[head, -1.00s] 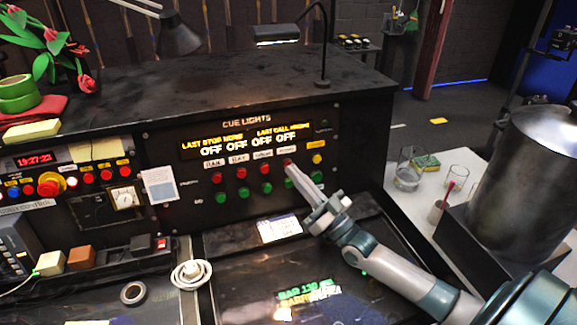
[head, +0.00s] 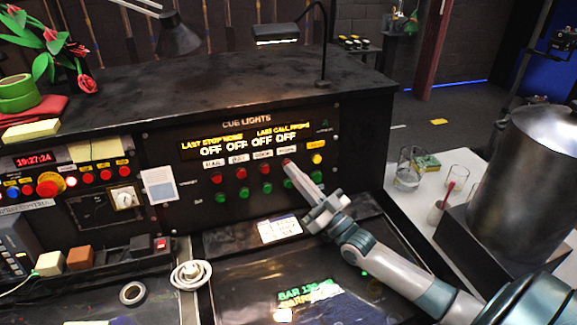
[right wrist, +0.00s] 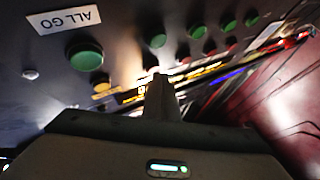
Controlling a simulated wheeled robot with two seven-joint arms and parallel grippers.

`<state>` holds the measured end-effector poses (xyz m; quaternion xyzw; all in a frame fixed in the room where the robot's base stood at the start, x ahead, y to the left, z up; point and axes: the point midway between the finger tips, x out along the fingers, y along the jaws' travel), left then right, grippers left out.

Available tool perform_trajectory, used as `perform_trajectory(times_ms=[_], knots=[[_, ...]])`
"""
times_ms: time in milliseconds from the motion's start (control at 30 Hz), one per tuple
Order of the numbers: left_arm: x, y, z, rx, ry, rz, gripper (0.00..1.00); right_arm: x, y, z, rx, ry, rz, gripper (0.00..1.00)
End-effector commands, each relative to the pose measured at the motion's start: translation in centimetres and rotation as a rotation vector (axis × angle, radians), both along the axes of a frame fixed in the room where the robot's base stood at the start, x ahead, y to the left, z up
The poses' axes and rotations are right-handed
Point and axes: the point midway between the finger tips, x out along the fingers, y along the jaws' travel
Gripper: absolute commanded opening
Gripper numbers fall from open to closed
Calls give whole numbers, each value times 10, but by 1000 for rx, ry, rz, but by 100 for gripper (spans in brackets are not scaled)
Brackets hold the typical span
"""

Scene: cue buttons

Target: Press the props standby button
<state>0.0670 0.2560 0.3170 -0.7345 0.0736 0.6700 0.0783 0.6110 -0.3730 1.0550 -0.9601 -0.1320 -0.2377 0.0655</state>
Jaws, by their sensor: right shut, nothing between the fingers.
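The cue lights panel (head: 165,150) has a row of red buttons above a row of green ones, under four white labels. The props standby button (head: 287,162) is the red one at the right end of its row, under the rightmost label. My right gripper (head: 290,168) is shut and empty, its tip at this button and partly covering it. I cannot tell whether it touches. In the right wrist view the shut fingers (right wrist: 158,82) point at the panel just by the dim red button (right wrist: 150,62). The display above reads OFF in all four places. My left gripper is not in view.
A yellow button (head: 317,158) sits right of the red row. A large green button (right wrist: 85,55) labelled ALL GO shows in the wrist view. A lamp (head: 322,60) stands on the console top. A metal urn (head: 525,180) and glasses stand at the right.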

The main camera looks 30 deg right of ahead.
Motion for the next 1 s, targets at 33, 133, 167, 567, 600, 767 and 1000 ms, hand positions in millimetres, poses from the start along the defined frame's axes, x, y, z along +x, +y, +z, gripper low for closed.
perform_trajectory(times_ms=[33,133,167,567,600,767,1000], knots=[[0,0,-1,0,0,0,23,1,0,0,0,0,0,0],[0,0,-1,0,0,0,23,2,0,0,0,0,0,0],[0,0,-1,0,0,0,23,2,0,0,0,0,0,0],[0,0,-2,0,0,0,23,4,-1,-1,0,0,0,0],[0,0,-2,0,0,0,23,4,-1,-1,0,0,0,0],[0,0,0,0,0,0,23,2,-1,0,0,1,0,0],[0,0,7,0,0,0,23,-7,2,1,0,2,-1,0]])
